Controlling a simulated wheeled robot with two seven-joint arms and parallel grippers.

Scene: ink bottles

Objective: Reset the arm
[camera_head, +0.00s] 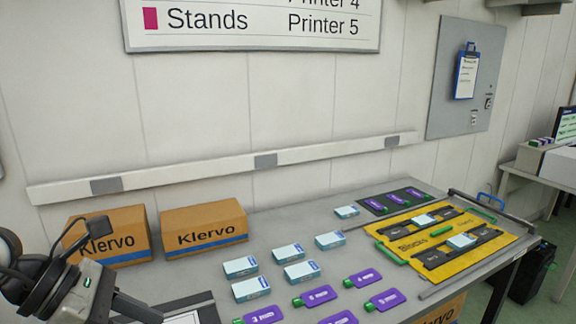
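Part of my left arm (70,285) shows at the bottom left corner, in front of a Klervo carton. It has dark rings, a grey housing and thin black parts that stick out; I cannot make out whether its fingers are open or shut. My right arm and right gripper are not in view. Several purple ink bottles with green caps lie on the grey table, one of them near the middle front (315,296). Several small pale-blue boxes, such as one at the centre (302,271), lie behind them.
Two brown Klervo cartons (204,227) stand at the back left. A yellow mat (490,254) with dark holders and green pieces lies at the right, beside a dark mat (399,195) with purple bottles. A dark-edged tray or board (207,312) lies front left. A wall rail (225,167) runs behind.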

